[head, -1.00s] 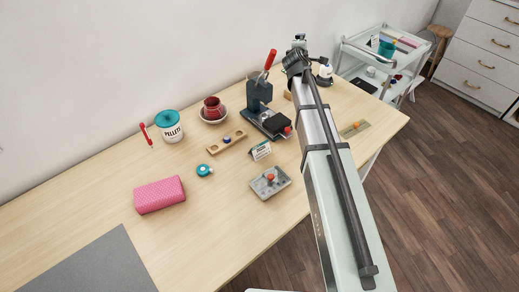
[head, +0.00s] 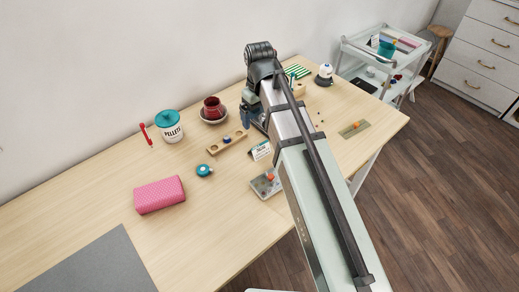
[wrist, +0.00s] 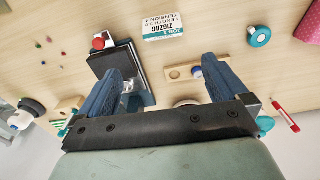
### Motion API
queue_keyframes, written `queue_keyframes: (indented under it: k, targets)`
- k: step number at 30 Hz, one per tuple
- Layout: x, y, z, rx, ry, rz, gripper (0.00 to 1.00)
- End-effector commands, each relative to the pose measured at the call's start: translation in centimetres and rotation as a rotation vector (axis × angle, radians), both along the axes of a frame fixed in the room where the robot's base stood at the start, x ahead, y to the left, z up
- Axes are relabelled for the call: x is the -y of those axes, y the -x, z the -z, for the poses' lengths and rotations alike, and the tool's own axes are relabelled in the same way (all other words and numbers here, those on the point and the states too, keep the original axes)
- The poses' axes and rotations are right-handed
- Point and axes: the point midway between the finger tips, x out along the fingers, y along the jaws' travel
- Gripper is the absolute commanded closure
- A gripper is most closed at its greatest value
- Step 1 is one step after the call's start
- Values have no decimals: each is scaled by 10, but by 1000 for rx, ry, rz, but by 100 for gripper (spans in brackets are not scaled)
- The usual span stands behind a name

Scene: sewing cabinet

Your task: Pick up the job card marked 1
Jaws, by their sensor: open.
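The job card (head: 260,151) is a small white and teal tent card standing on the table, just left of my arm in the head view. In the wrist view the card (wrist: 163,25) lies near the top edge. Its print is upside down there and reads JOB 1, ZIGZAG, with length and tension lines. My gripper (wrist: 164,64) is open and empty. Its two blue fingers are spread, with the card beyond their tips and apart from them. In the head view the gripper (head: 247,117) hangs behind the card, partly hidden by my arm.
A black press base (wrist: 122,62) with a red knob is close to the left finger. A wooden holder (head: 227,142), a teal tape measure (head: 204,170) and a grey tray (head: 266,187) surround the card. A pink case (head: 160,194) lies left.

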Motion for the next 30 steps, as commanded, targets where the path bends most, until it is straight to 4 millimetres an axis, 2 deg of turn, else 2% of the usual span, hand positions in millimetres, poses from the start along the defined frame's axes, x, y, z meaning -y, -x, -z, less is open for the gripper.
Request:
queue_keyframes:
  k: [1, 5, 21, 30]
  targets:
    - [-3, 6, 0, -15, -4, -1, 0]
    - [-5, 10, 9, -28, -6, -1, 0]
    - [-4, 8, 77, -24, -5, -1, 0]
    - [-4, 8, 87, -23, -5, -1, 0]
